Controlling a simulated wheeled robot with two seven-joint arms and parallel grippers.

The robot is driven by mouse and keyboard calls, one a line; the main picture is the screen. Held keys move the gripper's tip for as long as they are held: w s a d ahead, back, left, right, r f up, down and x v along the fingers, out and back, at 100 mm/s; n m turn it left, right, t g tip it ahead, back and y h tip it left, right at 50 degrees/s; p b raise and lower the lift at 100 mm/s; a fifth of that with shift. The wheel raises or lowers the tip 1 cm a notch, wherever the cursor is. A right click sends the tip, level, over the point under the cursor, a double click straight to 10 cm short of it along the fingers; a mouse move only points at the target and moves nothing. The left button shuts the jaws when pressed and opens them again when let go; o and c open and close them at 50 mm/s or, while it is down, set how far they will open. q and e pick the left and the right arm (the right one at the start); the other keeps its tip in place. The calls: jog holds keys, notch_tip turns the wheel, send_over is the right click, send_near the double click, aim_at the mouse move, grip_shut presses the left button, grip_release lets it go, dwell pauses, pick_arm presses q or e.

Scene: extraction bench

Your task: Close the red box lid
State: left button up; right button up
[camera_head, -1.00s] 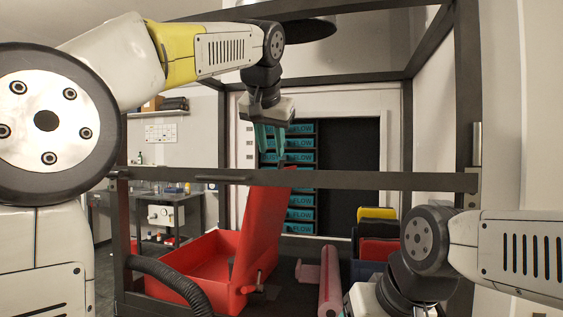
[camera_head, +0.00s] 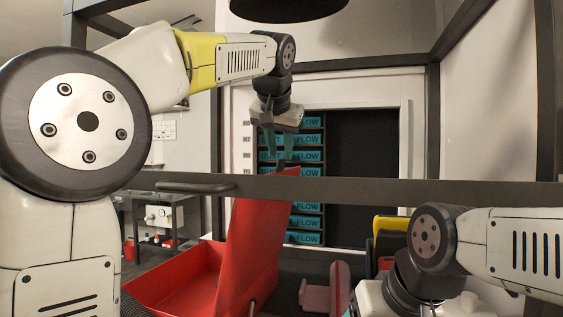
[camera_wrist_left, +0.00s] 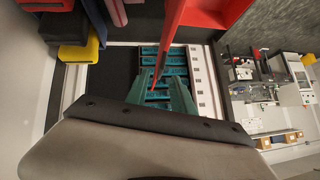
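The red box (camera_head: 175,285) stands low in the left middle of the head view. Its red lid (camera_head: 252,235) stands steeply raised at the box's right side, leaning right at the top. My left gripper (camera_head: 279,158) points down at the lid's top edge, with its teal fingers apart. In the left wrist view the lid (camera_wrist_left: 188,22) reaches down toward the gap between the open fingers (camera_wrist_left: 158,80); I cannot tell whether they touch it. My right arm comes in at the lower right of the head view; its fingers are mostly hidden or out of frame.
A pink-red roll (camera_head: 339,286) lies right of the lid. Bins with a yellow one (camera_head: 388,227) stand farther right. Teal labelled drawers (camera_head: 306,190) are behind the gripper.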

aim_at(282, 160)
pick_arm(q)
jog(key=x, duration=0.5)
jog(key=shift+c, duration=0.2)
grip_shut()
jog(key=shift+r, duration=0.1)
dwell(1.1)
